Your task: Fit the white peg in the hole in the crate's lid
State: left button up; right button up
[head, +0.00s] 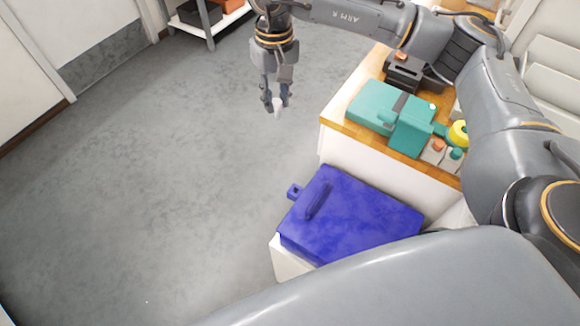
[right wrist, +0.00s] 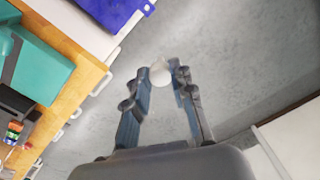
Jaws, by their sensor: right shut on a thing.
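My right gripper (head: 275,102) hangs over the open floor, left of the wooden counter, with its fingers pointing down. It is shut on the white peg (head: 278,109), whose end shows between the fingertips. The peg also shows in the right wrist view (right wrist: 160,74), at the fingertips (right wrist: 163,80). A blue crate with a lid (head: 370,215) stands at lower centre, with a dark raised bar on top. A small blue tab with a dark opening (head: 293,190) sticks out at its left corner. The gripper and peg are apart from the crate. My left gripper is not in view.
The wooden counter (head: 340,118) behind the crate bears a teal case (head: 375,105), a dark box (head: 405,75), a yellow item (head: 458,133) and small blocks. A white shelf (head: 212,30) stands at the back. The grey floor (head: 150,190) on the left is clear.

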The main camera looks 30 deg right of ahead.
jog(key=s+d+f+b, duration=0.1)
jog(key=s+f+b, duration=0.1)
jog(key=f, duration=1)
jog(key=s+d+f+b, duration=0.1)
jog(key=s+f+b, duration=0.2)
jog(key=f, duration=1)
jog(key=shift+s+n+b, duration=0.25)
jog(key=shift+n+b, duration=0.05)
jog(key=shift+n, duration=0.1)
jog(key=shift+d+f+b, duration=0.1)
jog(key=shift+f+b, duration=0.15)
jog(key=shift+b, duration=0.65)
jog(key=shift+f+b, duration=1.95)
jog(key=shift+b, duration=0.25)
dwell(0.5)
dwell(0.4)
jog(key=o, duration=0.8)
jog(key=shift+r, duration=0.1)
